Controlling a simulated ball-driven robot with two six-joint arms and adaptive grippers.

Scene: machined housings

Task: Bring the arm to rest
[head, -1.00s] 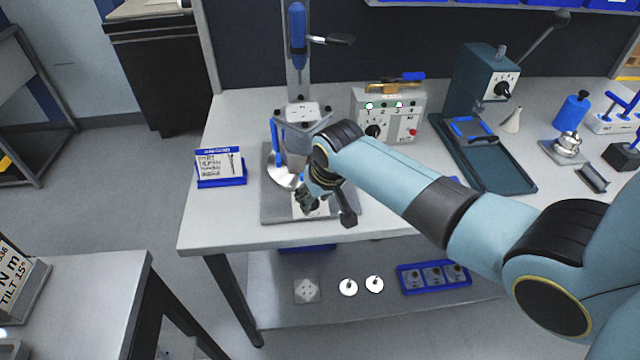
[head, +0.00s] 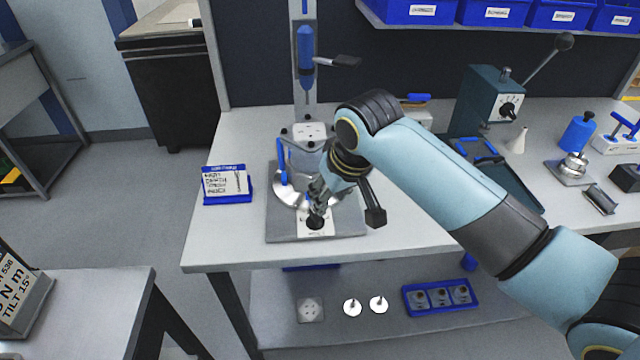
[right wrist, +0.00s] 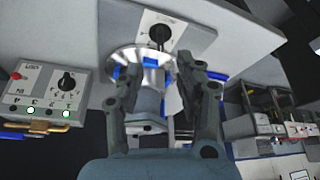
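My right arm comes in from the right in the head view. Its gripper (head: 318,203) is over the grey base plate (head: 283,228) of the press stand on the bench, close to a white plate with a black knob (head: 316,222). In the right wrist view the two fingers of this gripper (right wrist: 160,64) are spread apart, with nothing clearly held between them. A shiny round disc (right wrist: 128,58) and the black knob (right wrist: 160,35) show beyond the fingers. I cannot tell whether the fingers touch anything. My left gripper is not in view.
The press column with a blue handle (head: 305,50) stands behind the gripper. A sign in a blue holder (head: 228,184) stands left. A control box (right wrist: 52,85) and teal press (head: 487,98) stand right. A lower shelf holds a blue tray (head: 437,297) and small parts.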

